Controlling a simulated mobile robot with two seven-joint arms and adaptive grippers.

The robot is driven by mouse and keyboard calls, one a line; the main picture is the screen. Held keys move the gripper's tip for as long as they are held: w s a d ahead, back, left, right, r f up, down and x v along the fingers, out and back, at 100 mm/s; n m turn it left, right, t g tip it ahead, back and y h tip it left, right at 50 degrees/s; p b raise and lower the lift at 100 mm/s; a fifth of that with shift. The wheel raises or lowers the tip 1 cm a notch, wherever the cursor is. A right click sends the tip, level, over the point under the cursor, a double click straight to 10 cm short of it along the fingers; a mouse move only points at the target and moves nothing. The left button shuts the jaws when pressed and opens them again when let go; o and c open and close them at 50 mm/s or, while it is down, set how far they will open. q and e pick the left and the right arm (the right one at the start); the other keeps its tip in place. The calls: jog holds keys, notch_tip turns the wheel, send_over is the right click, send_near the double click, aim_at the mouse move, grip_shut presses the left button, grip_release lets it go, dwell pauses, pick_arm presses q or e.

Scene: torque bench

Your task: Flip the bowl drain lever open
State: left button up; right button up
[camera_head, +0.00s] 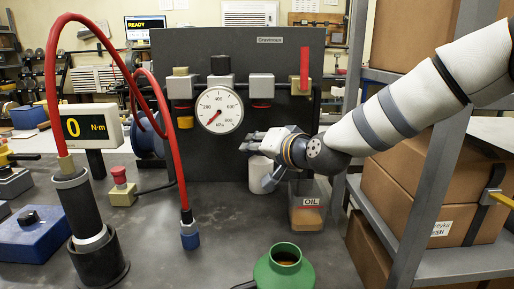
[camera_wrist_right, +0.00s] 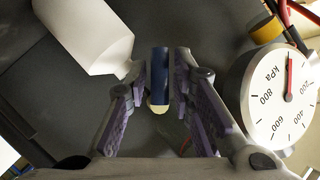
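In the wrist view a short dark blue lever (camera_wrist_right: 160,75) with a cream rounded tip stands between the two fingers of my right gripper (camera_wrist_right: 160,80). A narrow gap shows between the lever and the right finger; contact on the left is unclear. In the head view my right gripper (camera_head: 255,141) is in front of the dark panel, just right of the gauge, with its fingers a little apart. The lever is not distinguishable there. I cannot make out the bowl for certain. My left gripper is out of view.
The kPa gauge (camera_head: 218,110) is close beside my right gripper. A white cylinder (camera_head: 260,176) stands below it, next to a clear OIL container (camera_head: 308,208). A green can (camera_head: 284,268) is at the front. A grey shelf post (camera_head: 432,150) stands near my right arm.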

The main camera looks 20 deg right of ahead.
jog(key=shift+c, duration=0.4)
grip_shut()
jog(key=shift+d+f+n+g+h, duration=0.2)
jog(key=shift+n+g+h, duration=0.35)
jog(key=shift+n, duration=0.25)
jog(key=shift+o, duration=0.4)
grip_release()
jog(key=shift+s+r, duration=0.1)
jog(key=shift+s, duration=0.05)
jog(key=v, duration=0.7)
